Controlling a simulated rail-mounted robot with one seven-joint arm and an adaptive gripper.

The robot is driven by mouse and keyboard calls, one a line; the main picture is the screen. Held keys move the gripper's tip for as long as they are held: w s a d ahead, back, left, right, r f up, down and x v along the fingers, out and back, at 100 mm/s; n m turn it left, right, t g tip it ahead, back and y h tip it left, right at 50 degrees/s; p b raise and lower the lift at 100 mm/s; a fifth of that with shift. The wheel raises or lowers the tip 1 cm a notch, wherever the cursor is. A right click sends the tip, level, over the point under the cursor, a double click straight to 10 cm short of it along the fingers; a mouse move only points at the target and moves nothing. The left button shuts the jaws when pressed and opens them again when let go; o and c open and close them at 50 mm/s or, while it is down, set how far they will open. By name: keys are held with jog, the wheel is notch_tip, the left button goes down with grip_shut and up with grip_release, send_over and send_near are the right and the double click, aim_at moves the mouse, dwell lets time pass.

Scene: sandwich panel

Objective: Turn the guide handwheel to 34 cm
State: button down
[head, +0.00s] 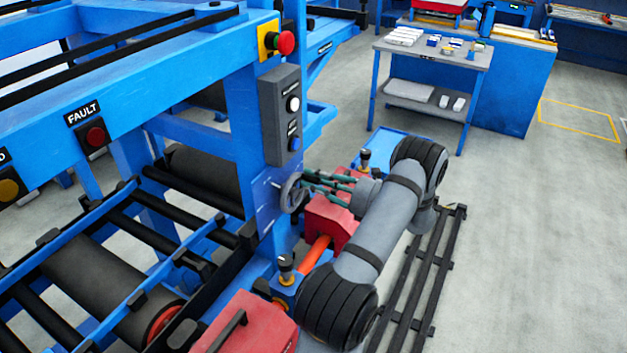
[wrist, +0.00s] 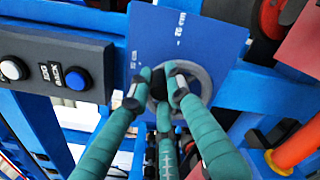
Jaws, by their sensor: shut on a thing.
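The guide handwheel (head: 293,193) is a small grey wheel on a blue plate on the side of the machine frame. In the wrist view the handwheel (wrist: 204,80) sits on the blue plate (wrist: 215,35), which bears white lettering that I cannot fully read. My gripper (head: 308,184) reaches it from the right in the head view. In the wrist view the green fingers of my gripper (wrist: 162,85) are shut on the handwheel around its hub. The fingers hide part of the rim and the hub. I cannot read a position value in either view.
A grey button box (head: 282,115) with a white and a blue button stands just above the handwheel. A red emergency stop (head: 286,42) is higher up. Red housings (head: 330,222) and an orange shaft (head: 313,254) lie close below my arm. Open floor is to the right.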

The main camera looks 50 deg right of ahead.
jog(key=shift+s+a+f, duration=0.1)
jog(key=shift+f, duration=0.1)
jog(key=c, duration=1.6)
grip_release()
jog(key=shift+r, duration=0.15)
jog(key=shift+c, duration=0.2)
jog(key=s+d, duration=0.1)
jog(key=s, duration=1)
jog(key=shift+s+d, duration=0.35)
jog(key=shift+s, duration=0.05)
jog(key=w, duration=0.4)
jog(key=w+a, duration=0.1)
jog(key=w, duration=0.7)
jog(key=shift+a, duration=0.3)
